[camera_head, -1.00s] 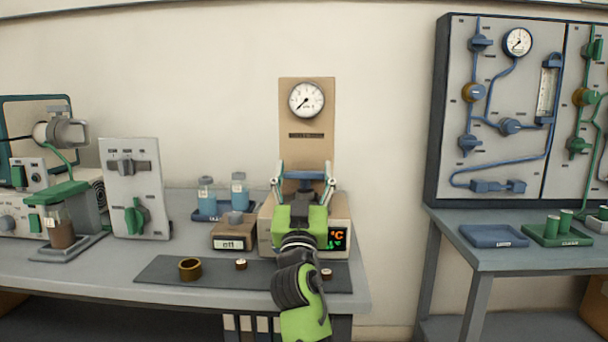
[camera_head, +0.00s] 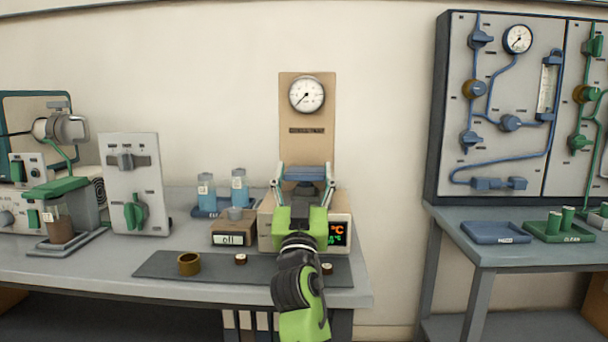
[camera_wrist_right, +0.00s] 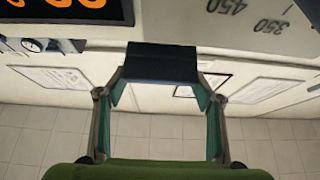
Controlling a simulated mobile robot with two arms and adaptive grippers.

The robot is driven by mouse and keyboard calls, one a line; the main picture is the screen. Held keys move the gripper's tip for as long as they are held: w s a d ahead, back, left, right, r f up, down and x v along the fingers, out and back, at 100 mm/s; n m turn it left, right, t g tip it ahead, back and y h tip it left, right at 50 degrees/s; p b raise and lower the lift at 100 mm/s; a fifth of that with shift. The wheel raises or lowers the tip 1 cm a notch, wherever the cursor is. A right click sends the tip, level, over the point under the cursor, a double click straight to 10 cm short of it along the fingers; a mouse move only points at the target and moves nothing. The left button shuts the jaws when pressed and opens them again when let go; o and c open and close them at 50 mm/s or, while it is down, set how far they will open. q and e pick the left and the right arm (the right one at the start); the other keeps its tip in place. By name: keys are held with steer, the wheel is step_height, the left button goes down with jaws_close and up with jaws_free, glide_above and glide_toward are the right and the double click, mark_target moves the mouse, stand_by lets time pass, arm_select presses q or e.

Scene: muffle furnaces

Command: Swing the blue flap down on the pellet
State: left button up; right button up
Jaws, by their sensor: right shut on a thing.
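The blue flap (camera_head: 304,174) shows at the top of the beige heated unit (camera_head: 340,215), in front of the tan gauge panel. My right gripper (camera_head: 304,170) is in front of the unit, with a fingertip at each side of the flap. In the right wrist view the flap is a dark blue bar (camera_wrist_right: 162,62) between the fingertips, and the gripper is shut on it. I cannot make out a pellet under the flap; my gripper and wrist hide most of the unit's front. My left gripper is not in view.
A dark mat (camera_head: 215,267) in front holds a brass ring (camera_head: 189,264) and small brown-and-white pieces (camera_head: 241,259). A small box (camera_head: 233,229) reading "off" and blue bottles (camera_head: 239,187) stand left of the unit. A gauge panel (camera_head: 306,120) rises behind.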

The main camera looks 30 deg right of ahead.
steer(key=o, duration=1.6)
steer(key=shift+w+f, duration=0.15)
steer(key=shift+f, duration=0.15)
steer(key=shift+c, duration=0.2)
steer(key=shift+o, duration=0.3)
steer(key=shift+r, duration=0.15)
steer(key=shift+r, duration=0.2)
step_height(320, 180, up, 10)
steer(key=shift+f, duration=0.25)
